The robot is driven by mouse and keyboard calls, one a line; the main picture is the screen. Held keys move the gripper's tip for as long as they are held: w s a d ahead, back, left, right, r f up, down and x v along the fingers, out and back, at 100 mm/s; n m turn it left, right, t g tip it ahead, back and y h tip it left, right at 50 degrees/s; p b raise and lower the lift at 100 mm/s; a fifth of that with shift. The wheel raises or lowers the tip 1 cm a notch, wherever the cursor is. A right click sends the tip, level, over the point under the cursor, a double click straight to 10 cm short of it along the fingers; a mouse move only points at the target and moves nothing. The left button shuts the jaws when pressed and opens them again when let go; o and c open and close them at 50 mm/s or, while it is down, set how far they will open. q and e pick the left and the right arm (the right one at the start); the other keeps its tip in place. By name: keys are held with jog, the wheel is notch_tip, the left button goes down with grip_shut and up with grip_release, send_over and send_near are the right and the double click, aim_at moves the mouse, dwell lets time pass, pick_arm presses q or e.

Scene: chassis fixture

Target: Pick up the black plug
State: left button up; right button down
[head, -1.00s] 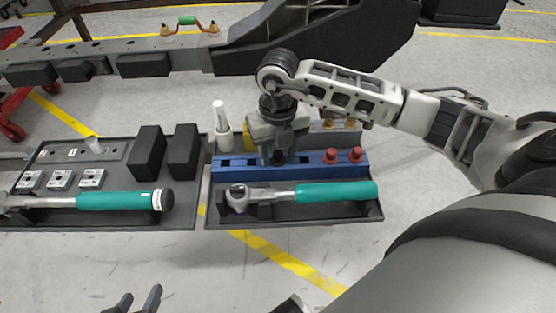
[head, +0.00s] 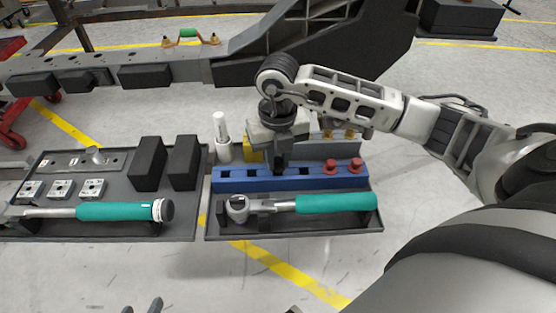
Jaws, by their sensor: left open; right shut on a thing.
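The blue rack (head: 240,185) sits on the right-hand tray, with dark square holes along its top. My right gripper (head: 282,163) points down over the middle of the rack. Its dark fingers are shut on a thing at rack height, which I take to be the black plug. The plug is too small and dark to tell apart from the fingers, and I cannot tell whether it is still in its hole. Two red plugs (head: 330,167) stand at the rack's right end. My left gripper (head: 142,308) is open and empty at the bottom edge, only its fingertips showing.
A teal-handled ratchet (head: 335,202) lies in front of the rack. A white bottle (head: 223,140) and a yellow item stand behind it. The left tray (head: 120,228) holds black blocks (head: 148,163) and a teal-handled wrench (head: 115,211). A dark chassis beam crosses behind.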

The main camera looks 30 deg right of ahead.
pick_arm(q)
jog(key=shift+t, duration=0.4)
jog(key=r+p, duration=0.1)
jog(key=r, duration=0.1)
jog(key=a+r+p, duration=0.1)
jog(key=r+p, duration=0.1)
jog(key=shift+s+a+r, duration=0.1)
jog(key=shift+a+r, duration=0.05)
jog(key=shift+a, duration=0.05)
pick_arm(e)
jog(key=a+r, duration=1.1)
jog(key=a, duration=0.3)
jog(key=shift+r, duration=0.3)
pick_arm(q)
notch_tip(320, 180, up, 4)
jog(key=p, duration=0.3)
jog(key=shift+s+f+p, duration=0.1)
jog(key=shift+f+p, duration=0.1)
jog(key=shift+p, duration=0.15)
pick_arm(e)
notch_tip(320, 180, up, 5)
jog(key=shift+f, duration=0.1)
